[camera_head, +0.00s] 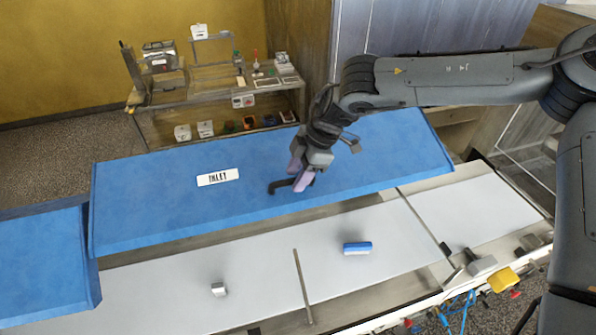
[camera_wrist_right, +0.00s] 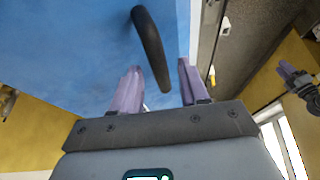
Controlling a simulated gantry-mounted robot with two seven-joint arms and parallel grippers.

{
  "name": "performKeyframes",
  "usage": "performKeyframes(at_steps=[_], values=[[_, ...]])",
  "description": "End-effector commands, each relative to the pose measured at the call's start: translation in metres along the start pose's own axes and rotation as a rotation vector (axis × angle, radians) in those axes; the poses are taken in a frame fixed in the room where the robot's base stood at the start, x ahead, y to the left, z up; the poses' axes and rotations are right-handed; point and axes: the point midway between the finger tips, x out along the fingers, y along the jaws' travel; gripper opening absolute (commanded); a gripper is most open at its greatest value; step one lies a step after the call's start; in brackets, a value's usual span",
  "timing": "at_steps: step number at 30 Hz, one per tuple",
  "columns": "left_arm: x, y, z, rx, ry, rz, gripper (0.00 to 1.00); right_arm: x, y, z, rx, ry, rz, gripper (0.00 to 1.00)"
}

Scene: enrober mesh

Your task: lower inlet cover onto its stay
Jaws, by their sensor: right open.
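The blue inlet cover (camera_head: 375,160) is a broad panel with a white INLET label (camera_head: 218,176). It sits raised and tilted above the pale bed of the machine. Its black bar handle (camera_head: 284,186) is near the front edge. My right gripper (camera_head: 299,178) is at the handle with open purple fingers. In the right wrist view the handle (camera_wrist_right: 151,50) runs between and beyond the open fingers (camera_wrist_right: 160,72); I see no grip on it. A thin metal rod (camera_head: 303,287) shows on the bed; I cannot tell whether it is the stay. My left gripper appears small in the right wrist view (camera_wrist_right: 288,72).
A second blue cover (camera_head: 40,255) is at the left. A blue-and-white block (camera_head: 357,248) and a small grey block (camera_head: 219,289) lie on the bed (camera_head: 160,295). A yellow part (camera_head: 503,280) and cables are at the front right. A cluttered shelf (camera_head: 220,95) stands behind.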

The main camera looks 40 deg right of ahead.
Motion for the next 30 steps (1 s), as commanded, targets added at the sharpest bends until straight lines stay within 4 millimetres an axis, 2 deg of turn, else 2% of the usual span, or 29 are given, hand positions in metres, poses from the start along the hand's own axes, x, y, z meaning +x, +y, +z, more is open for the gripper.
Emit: performKeyframes(at_steps=[6,15,25,30], values=[[0.000,0.001,-0.001,-0.002,0.001,0.002,0.43,0.000,0.000,0.000,0.000,0.000,0.000,0.44],[0.000,0.003,-0.001,-0.012,0.003,0.010,0.43,0.000,0.000,0.000,0.000,-0.001,0.000,0.00],[0.001,0.003,-0.001,-0.011,0.003,0.009,0.43,0.000,-0.001,0.002,0.001,-0.001,0.003,0.00],[0.012,0.002,0.002,-0.006,0.004,0.005,0.43,0.001,-0.013,0.018,0.018,-0.004,0.033,0.00]])
